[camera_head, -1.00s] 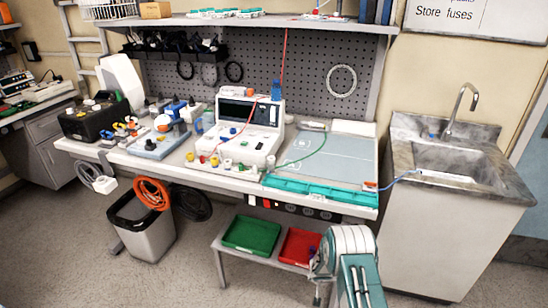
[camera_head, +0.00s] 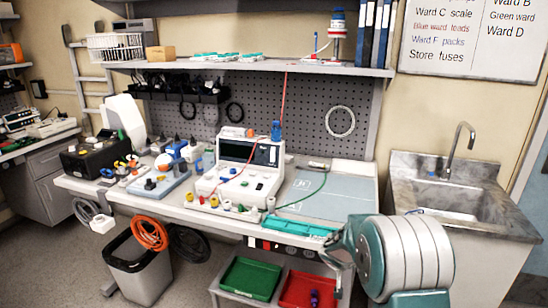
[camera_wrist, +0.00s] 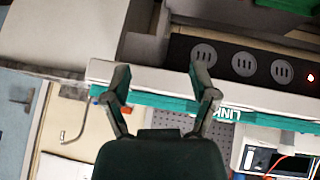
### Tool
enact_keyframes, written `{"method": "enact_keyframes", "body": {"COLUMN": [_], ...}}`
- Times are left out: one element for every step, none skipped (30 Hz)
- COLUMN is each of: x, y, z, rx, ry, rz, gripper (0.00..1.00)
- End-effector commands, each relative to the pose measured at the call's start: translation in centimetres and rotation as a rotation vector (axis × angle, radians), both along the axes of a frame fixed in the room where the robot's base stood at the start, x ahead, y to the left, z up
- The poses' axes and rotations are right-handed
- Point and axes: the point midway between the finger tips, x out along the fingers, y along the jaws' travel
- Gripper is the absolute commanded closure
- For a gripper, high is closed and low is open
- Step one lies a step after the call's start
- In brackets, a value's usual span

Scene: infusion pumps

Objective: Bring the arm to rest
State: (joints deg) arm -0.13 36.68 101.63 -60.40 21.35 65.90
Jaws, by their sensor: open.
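My arm (camera_head: 405,255), white and teal, is folded in front of the bench's right end and the sink cabinet in the head view. Its links cover part of the bench's right front edge. The wrist view looks upside down. Beyond the fingers it shows the bench's front edge (camera_wrist: 250,103) and a dark strip of round sockets (camera_wrist: 243,64). I see no contact between the fingers and the bench.
The workbench carries a white pump tester (camera_head: 240,170) and a black box (camera_head: 92,160). A sink (camera_head: 450,205) stands at the right. Below the bench are a bin (camera_head: 140,268), a green tray (camera_head: 250,278) and a red tray (camera_head: 300,290) with a purple item. Floor at left is clear.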

Motion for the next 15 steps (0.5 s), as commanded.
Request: {"method": "enact_keyframes", "body": {"x": [-0.9,-1.4,-2.2,-2.9,-3.5,-4.5,-5.2,-5.9,-7.0,-7.8,-8.6,-9.7,-10.6,-11.4,-12.6], "y": [-0.2,-0.2,-0.4,-0.4,-0.5,-0.5,-0.5,-0.6,-0.6,-0.5,-0.5,-0.5,-0.4,-0.4,-0.3], "z": [2.5,3.6,5.0,6.1,7.1,8.5,9.4,10.4,11.6,12.4,13.2,14.3,15.0,15.7,16.6], "rx": [-0.006,-0.009,-0.014,-0.015,-0.016,-0.018,-0.019,-0.019,-0.018,-0.018,-0.016,-0.013,-0.011,-0.007,-0.004], "ry": [-0.008,-0.009,-0.008,-0.007,-0.007,-0.004,-0.003,-0.001,0.002,0.004,0.007,0.010,0.014,0.016,0.020], "rz": [-0.007,-0.010,-0.014,-0.017,-0.019,-0.023,-0.023,-0.024,-0.025,-0.025,-0.026,-0.025,-0.024,-0.023,-0.020], "gripper": [0.25,0.25,0.25,0.25,0.25,0.25,0.25,0.25,0.25,0.25,0.25,0.25,0.25,0.25,0.25]}}
